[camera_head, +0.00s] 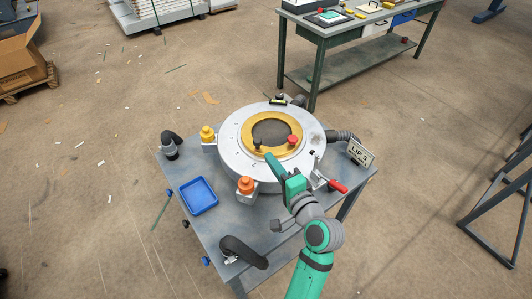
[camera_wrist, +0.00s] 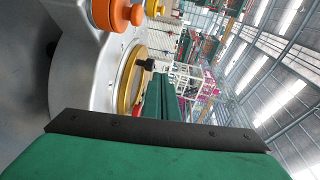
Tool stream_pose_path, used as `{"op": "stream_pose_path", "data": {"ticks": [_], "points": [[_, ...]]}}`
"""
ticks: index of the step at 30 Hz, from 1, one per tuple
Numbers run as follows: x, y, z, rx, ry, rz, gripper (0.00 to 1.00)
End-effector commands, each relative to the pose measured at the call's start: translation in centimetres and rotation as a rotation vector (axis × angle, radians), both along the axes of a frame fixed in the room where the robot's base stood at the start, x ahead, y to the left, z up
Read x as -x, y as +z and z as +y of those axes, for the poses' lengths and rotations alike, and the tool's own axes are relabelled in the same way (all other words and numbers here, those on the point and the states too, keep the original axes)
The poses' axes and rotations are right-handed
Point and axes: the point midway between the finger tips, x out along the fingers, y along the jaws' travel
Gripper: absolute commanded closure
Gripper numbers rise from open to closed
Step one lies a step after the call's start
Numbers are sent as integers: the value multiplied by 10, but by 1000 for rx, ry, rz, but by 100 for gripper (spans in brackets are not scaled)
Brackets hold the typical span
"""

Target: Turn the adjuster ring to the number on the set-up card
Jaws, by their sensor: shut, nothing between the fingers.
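The gold adjuster ring (camera_head: 246,130) sits around the dark opening on top of the round silver die (camera_head: 230,138); it also shows in the wrist view (camera_wrist: 131,76). A black knob (camera_head: 257,143) stands at its near left and a red knob (camera_head: 293,140) at its near right. The set-up card (camera_head: 360,152) at the table's right reads "LIP 3". My gripper (camera_head: 270,157) is shut and empty at the ring's near side, close to the black knob, which also shows in the wrist view (camera_wrist: 147,64). I cannot tell whether they touch. Scale marks are too small to read.
An orange knob (camera_head: 246,184) and a yellow knob (camera_head: 207,133) stand on the die's left side. A red-handled lever (camera_head: 337,186) is right of my arm. A blue tray (camera_head: 199,195) lies on the table's left. A second workbench (camera_head: 350,32) stands behind.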

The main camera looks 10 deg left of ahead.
Motion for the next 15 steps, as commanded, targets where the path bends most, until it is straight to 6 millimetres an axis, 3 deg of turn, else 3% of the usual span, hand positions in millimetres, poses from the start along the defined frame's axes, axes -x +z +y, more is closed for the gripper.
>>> {"op": "stream_pose_path", "data": {"ticks": [15], "points": [[16, -33, -39, 635, 157, -603, 100]]}}
